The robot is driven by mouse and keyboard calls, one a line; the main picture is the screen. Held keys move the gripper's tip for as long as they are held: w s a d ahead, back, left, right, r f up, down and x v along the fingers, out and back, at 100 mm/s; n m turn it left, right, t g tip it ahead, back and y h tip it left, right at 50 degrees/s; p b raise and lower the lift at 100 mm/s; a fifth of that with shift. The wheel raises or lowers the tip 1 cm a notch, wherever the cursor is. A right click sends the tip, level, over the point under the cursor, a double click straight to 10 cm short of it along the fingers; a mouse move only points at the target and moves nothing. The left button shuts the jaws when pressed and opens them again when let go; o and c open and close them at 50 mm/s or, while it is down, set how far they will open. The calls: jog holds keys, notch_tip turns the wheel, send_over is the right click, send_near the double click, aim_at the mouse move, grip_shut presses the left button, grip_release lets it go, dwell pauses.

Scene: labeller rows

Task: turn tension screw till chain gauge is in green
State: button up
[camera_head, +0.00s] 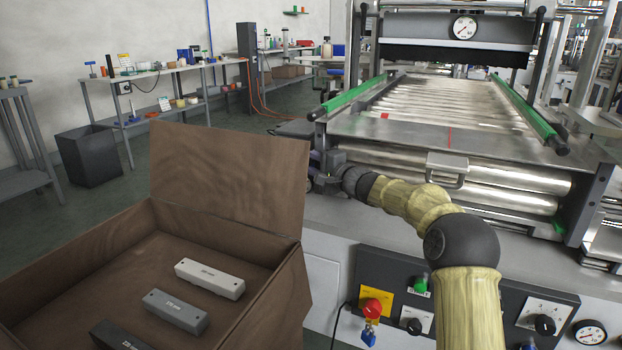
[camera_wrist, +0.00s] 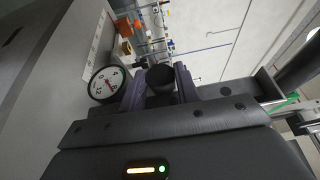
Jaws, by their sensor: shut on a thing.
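In the wrist view my gripper (camera_wrist: 160,86) is shut on a dark round knob, the tension screw (camera_wrist: 160,74), which sits between the two fingers. The chain gauge (camera_wrist: 105,84) is a white round dial left of the fingers. It has a red needle and some green near its rim; I cannot tell exactly whether the needle lies in the green. In the head view my gripper (camera_head: 322,172) is at the left front corner of the roller machine (camera_head: 450,120). The screw and this gauge are not clearly visible there.
An open brown carton (camera_head: 230,175) with labelled blocks stands at the left front. A control panel (camera_head: 460,300) with a red button (camera_head: 372,307) is below my arm. Other dials are at the top (camera_head: 464,27) and lower right (camera_head: 590,332). Green rails (camera_head: 355,93) flank the rollers.

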jog(key=shift+f+m+t+y+b, duration=0.6)
jog(key=shift+f+t+y+b, duration=0.3)
jog(key=shift+b, duration=4.15)
jog(key=shift+w+a+r+m+t+y+b, duration=0.1)
jog(key=shift+m+t+y+b, duration=0.25)
jog(key=shift+m+t+b, duration=0.95)
jog(key=shift+a+r+m+t+y+b, duration=0.1)
jog(key=shift+m+t+y+b, duration=0.25)
jog(key=shift+m+t+b, duration=0.95)
jog(key=shift+n+t+b, duration=0.4)
jog(key=shift+b, duration=0.2)
jog(key=o, duration=1)
jog(key=shift+c, duration=0.2)
jog(key=shift+r, duration=0.1)
